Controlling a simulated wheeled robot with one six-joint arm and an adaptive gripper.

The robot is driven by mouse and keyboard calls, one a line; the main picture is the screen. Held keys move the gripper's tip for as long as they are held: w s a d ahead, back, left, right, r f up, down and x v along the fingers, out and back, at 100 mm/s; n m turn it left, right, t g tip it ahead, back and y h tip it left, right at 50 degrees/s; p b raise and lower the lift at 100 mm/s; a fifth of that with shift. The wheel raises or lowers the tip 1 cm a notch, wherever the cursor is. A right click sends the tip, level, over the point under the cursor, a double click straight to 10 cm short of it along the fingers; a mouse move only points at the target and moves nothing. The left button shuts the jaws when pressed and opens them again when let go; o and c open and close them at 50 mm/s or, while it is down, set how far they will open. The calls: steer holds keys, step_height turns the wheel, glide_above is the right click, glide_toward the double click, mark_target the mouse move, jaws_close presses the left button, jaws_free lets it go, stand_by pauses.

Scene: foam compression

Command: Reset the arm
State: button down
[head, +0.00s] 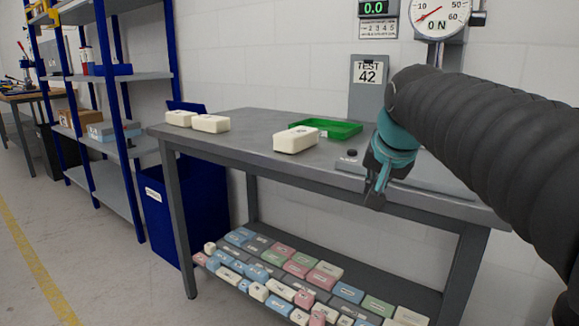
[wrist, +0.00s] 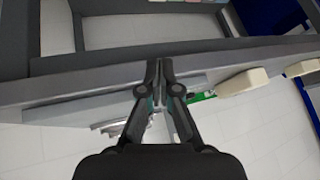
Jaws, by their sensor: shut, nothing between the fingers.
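My gripper (head: 375,198) hangs at the end of my dark ribbed arm, in front of the table's front edge at the right of the head view. In the wrist view my gripper (wrist: 158,62) has its two fingers together with nothing between them. It is apart from the foam blocks. The grey table (head: 240,140) carries a cream foam block (head: 296,140) near its front edge, left of my gripper. Two more cream blocks, one of them this block (head: 211,124), lie at the table's left end. The test stand (head: 367,85) labelled "TEST 42" is partly hidden behind my arm.
A green tray (head: 335,128) lies behind the near foam block. A dial gauge (head: 440,18) and a digital readout (head: 374,8) are above the table. A lower shelf (head: 395,285) holds many coloured foam pieces. A blue bin (head: 165,215) and blue shelving (head: 110,75) stand left. The floor in front is clear.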

steer(key=s+f+n+g, duration=0.1)
steer(key=s+f+n, duration=0.3)
steer(key=s+f, duration=1.6)
steer(key=shift+s+f+n+g, duration=0.25)
steer(key=shift+s+n+g, duration=0.15)
steer(key=shift+s, duration=0.3)
